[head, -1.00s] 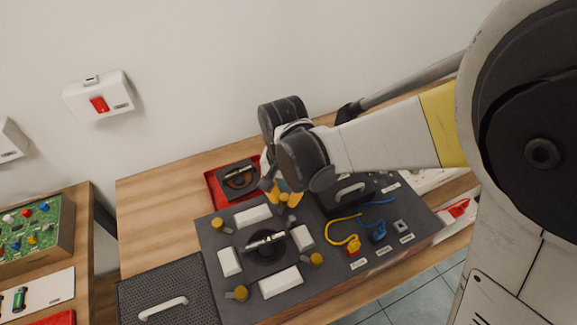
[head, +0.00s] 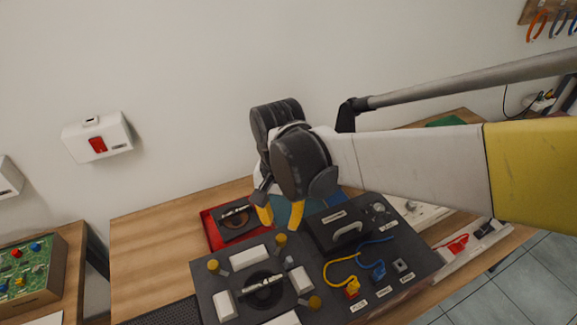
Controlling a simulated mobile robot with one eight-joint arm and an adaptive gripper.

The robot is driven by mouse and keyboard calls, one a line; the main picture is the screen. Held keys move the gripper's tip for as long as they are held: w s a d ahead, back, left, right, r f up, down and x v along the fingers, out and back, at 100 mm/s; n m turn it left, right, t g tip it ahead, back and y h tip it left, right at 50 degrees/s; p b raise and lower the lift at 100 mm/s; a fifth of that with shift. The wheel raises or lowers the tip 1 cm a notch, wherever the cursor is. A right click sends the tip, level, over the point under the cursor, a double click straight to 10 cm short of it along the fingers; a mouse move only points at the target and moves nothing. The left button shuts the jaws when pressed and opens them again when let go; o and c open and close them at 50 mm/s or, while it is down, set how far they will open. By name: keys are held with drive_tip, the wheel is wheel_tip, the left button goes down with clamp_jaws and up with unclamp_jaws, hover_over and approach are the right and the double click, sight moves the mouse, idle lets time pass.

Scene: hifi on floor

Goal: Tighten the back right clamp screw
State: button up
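The back right clamp screw (head: 281,242) has a yellow knob and stands at the back right of the round dark fixture (head: 262,287) on the dark panel. Similar yellow knobs show at the back left (head: 213,267) and front right (head: 315,303). My gripper (head: 281,215) points down with its two yellow fingers spread apart. It appears just above and behind the back right knob, with nothing between the fingers. The knob shows clear of the fingertips. How far the screw is turned cannot be told.
A dark box with a grey handle (head: 348,233) stands right of the fixture, near yellow and blue cables (head: 378,271). A red tray (head: 211,236) with a dark round part lies behind left. Bare wooden table (head: 150,250) is free at the left.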

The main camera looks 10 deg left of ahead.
sight(283, 237)
drive_tip(key=shift+r, duration=2.05)
drive_tip(key=s+d+r+t, duration=0.1)
drive_tip(key=s+d+t, duration=0.1)
drive_tip(key=d, duration=1)
drive_tip(key=s+d+r+n+t, duration=0.1)
drive_tip(key=d+t, duration=0.4)
drive_tip(key=d, duration=0.8)
drive_tip(key=shift+s+d+r, duration=0.3)
drive_tip(key=shift+s+r, duration=0.25)
drive_tip(key=shift+s, duration=0.7)
